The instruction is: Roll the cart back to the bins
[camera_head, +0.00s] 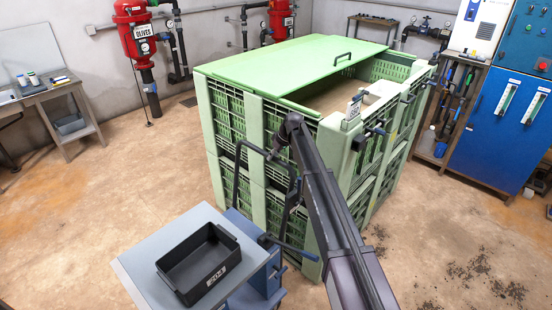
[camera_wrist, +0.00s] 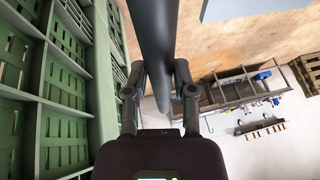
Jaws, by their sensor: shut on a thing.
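The cart (camera_head: 140,268) has a pale grey top and a blue lower body and stands at the bottom of the head view. Its black hoop handle (camera_head: 237,180) rises on the side facing the bins. Large green slatted bins (camera_head: 232,122) stand stacked just beyond the handle, with a green lid (camera_head: 290,62) partly covering the top. They also fill the left of the wrist view (camera_wrist: 65,90). My gripper (camera_wrist: 160,98) is shut on the cart handle, a dark bar (camera_wrist: 156,40) running between its fingers. In the head view my arm hides part of the handle.
A black tray (camera_head: 200,262) sits on the cart top. A side bench (camera_head: 55,95) stands at the left wall, near a red filter (camera_head: 135,40). A blue cabinet (camera_head: 495,130) stands at the right. Open concrete floor (camera_head: 130,180) lies left of the bins.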

